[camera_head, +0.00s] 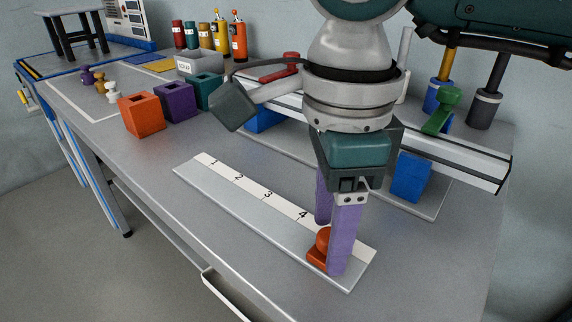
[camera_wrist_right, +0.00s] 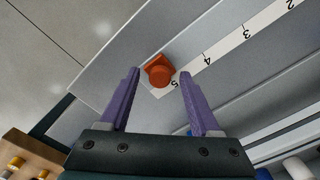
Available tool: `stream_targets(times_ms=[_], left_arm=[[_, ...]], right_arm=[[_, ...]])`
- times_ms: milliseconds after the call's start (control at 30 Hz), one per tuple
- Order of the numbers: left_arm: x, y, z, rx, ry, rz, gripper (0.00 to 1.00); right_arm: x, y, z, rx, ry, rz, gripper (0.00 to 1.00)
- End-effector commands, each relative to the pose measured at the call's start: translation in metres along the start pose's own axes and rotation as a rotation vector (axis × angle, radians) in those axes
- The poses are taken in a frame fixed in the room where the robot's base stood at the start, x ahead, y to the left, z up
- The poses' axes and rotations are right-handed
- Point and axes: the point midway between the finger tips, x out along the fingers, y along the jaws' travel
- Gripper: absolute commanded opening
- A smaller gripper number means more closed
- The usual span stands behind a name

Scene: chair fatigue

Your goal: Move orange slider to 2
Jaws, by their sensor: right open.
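The orange slider (camera_head: 321,246) sits on a grey rail (camera_head: 240,207) at its near right end, by the 5 mark; the scale runs from 1 at the far left. In the right wrist view the slider (camera_wrist_right: 158,72) is beside the label 5, ahead of the fingertips. My right gripper (camera_head: 333,246) reaches down over this end with its purple fingers open, next to the slider. In the wrist view the fingers (camera_wrist_right: 160,85) are spread, with the slider near the middle of the gap. I cannot tell whether a finger touches it. My left gripper is not in view.
Orange (camera_head: 141,116), purple (camera_head: 176,101) and teal (camera_head: 206,92) open boxes stand at the back left. A larger rail (camera_head: 465,168) with a green lever (camera_head: 441,112) lies behind my right gripper. The table in front of the scale is clear.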

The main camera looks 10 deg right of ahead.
Motion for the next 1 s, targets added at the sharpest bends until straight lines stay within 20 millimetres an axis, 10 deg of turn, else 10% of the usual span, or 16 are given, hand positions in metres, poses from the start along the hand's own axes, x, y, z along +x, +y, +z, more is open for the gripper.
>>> stream_targets(times_ms=[333,1000], left_arm=[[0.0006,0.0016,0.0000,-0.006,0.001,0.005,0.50],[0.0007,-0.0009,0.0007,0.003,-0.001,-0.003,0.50]], right_arm=[[0.0059,0.0002,0.0006,-0.001,-0.002,0.000,0.64],[0.0054,0.0002,0.0007,-0.001,-0.002,0.000,0.00]])
